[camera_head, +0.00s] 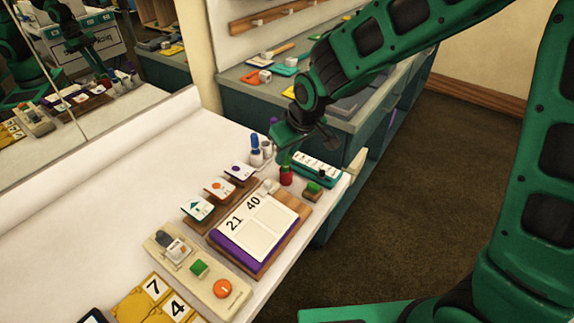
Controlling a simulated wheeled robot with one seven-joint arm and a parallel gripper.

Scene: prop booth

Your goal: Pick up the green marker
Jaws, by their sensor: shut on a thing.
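A slim green marker (287,160) stands upright at a small red holder (286,177) near the far right end of the white table. Its lower part is hidden, and I cannot tell whether it is still inside the holder or just above it. My gripper (288,151) is over it, pointing down, shut on the green marker. The gripper body hides the marker's top, and the fingertips are small and dark here.
White bottles (255,157), one blue-topped, stand just left of the holder. A teal-edged white strip (317,169) and a block with a green top (312,190) lie to the right. A purple-edged number board (219,240) is in front. A mirror reflects the scene at left.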

